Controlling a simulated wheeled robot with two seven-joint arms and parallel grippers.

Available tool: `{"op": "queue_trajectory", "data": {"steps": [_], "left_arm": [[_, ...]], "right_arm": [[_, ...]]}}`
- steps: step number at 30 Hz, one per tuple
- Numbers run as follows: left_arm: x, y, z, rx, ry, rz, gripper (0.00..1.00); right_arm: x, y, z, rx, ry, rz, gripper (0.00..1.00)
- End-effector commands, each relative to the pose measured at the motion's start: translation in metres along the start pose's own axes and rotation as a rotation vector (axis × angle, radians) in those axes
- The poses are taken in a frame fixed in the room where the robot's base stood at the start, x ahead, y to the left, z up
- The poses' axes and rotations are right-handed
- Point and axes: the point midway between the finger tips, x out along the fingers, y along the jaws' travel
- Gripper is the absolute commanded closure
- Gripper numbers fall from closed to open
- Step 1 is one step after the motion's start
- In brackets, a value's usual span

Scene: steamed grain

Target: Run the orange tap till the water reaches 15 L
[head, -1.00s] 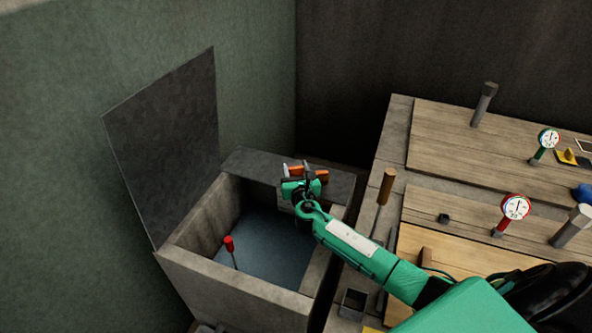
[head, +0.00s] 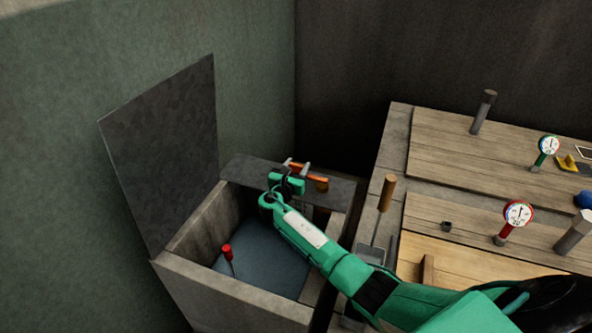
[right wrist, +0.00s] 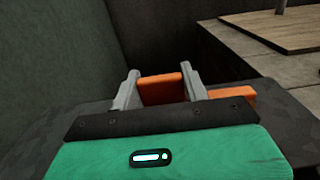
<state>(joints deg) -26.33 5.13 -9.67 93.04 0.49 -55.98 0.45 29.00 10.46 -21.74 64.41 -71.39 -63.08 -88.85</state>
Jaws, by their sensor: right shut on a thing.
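The orange tap (head: 318,178) stands on the dark ledge at the back of the grey tank (head: 232,298). My right gripper (head: 299,172) is at the tap, shut on its orange handle. In the right wrist view the orange handle (right wrist: 161,89) sits between the two grey fingers, and a second orange part (right wrist: 232,96) shows to the right. The water (head: 265,258) in the tank is a flat blue-grey surface. A red-topped stick (head: 227,252) stands in it at the left. I cannot read a water level. My left gripper is not in view.
The tank's dark lid (head: 165,150) stands open at the left. To the right is a stone counter with wooden boards (head: 500,145), a red gauge (head: 518,214), a green gauge (head: 549,147) and a wooden-handled tool (head: 387,193).

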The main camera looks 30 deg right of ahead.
Motion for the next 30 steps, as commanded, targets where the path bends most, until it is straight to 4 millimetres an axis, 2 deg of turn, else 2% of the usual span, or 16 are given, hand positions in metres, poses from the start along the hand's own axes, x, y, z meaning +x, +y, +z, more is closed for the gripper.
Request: {"op": "queue_trajectory", "data": {"steps": [13, 14, 16, 17, 26, 30], "left_arm": [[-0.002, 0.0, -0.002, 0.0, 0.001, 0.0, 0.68], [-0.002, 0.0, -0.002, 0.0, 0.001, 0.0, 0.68], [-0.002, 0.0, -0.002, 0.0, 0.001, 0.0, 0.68], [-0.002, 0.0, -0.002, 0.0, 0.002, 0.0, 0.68], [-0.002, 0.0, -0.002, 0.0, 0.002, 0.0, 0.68], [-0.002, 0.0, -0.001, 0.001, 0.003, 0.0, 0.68]], "right_arm": [[0.002, 0.0, 0.002, 0.001, -0.003, -0.011, 0.96], [0.002, 0.0, 0.002, 0.001, -0.004, -0.011, 0.49], [0.002, 0.0, 0.002, 0.001, -0.003, -0.011, 0.35], [0.002, 0.0, 0.002, 0.001, -0.003, -0.011, 0.33], [-0.001, 0.0, 0.001, 0.001, -0.001, -0.009, 0.33], [-0.015, 0.001, 0.0, 0.001, 0.0, -0.007, 0.33]]}}
